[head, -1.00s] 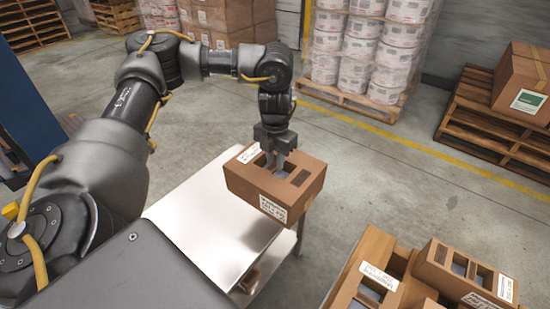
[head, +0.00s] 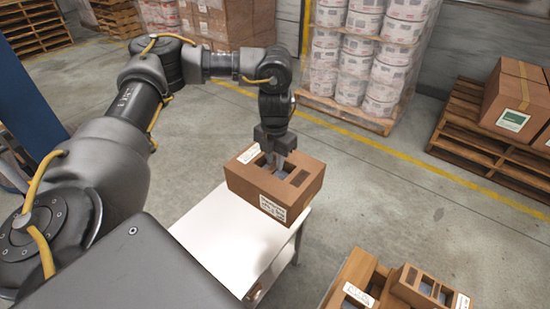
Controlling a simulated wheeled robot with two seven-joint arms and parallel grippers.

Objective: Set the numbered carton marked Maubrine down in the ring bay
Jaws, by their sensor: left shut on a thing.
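My left gripper (head: 275,158) points down and is shut on a brown carton (head: 258,187) with openings in its top and white labels on its top and front. The label print is too small to read, so I cannot tell whether it says Maubrine. The carton is held over the far end of a pale metal table (head: 222,240); I cannot tell whether it touches it. More open-topped cartons (head: 350,275) with labels stand at the bottom right. No ring bay can be made out. My right gripper is not in view.
A wrapped pallet of white tubs (head: 358,50) stands at the back. Large boxes (head: 515,95) sit on wooden pallets (head: 475,125) at the right. A blue post (head: 25,90) rises at the left. The concrete floor between the table and the pallets is clear.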

